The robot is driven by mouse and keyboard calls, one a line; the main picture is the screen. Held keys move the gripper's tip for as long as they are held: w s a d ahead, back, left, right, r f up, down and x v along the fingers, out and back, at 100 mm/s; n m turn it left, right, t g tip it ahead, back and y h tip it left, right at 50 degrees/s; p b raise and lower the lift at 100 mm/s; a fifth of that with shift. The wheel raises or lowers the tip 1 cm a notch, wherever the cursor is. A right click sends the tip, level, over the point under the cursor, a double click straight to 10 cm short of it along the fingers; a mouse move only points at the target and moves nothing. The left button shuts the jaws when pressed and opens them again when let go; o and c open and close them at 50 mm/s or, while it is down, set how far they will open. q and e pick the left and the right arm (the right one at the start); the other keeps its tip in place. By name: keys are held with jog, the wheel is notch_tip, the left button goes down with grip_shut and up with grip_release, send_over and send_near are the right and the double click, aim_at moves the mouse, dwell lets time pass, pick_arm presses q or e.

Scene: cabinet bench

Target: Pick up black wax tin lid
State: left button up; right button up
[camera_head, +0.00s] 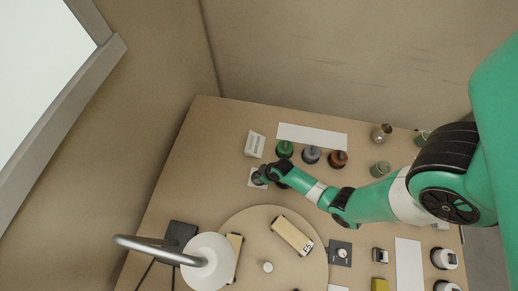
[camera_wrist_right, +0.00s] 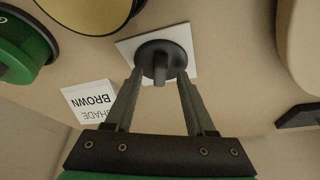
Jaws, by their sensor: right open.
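The black wax tin lid (camera_wrist_right: 160,58) is round and dark with a raised grip. It lies on a small white square (camera_wrist_right: 191,31) in the right wrist view. My right gripper (camera_wrist_right: 160,77) is open, its two fingertips at either side of the lid's raised grip. I cannot tell whether they touch it. In the head view my right gripper (camera_head: 261,177) is over the white square (camera_head: 253,183) and mostly hides the lid. My left gripper is not in view.
Tins with green (camera_head: 285,148), grey (camera_head: 311,155) and brown (camera_head: 338,159) tops stand behind my right gripper. A card reading "SHADE BROWN" (camera_wrist_right: 91,103) is close by. A round board (camera_head: 250,225) with blocks and a lamp (camera_head: 207,262) are in front.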

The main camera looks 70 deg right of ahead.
jog(key=shift+f, duration=0.2)
grip_shut()
dwell(0.4)
notch_tip(320, 180, up, 3)
jog(key=shift+r+p, duration=0.1)
jog(key=shift+p, duration=0.9)
jog(key=s+a+r+p, duration=0.4)
jog(key=s+r+p, duration=0.2)
jog(key=s+r, duration=0.4)
jog(key=s, duration=0.3)
jog(key=shift+a+p, duration=0.15)
jog(key=shift+p, duration=0.15)
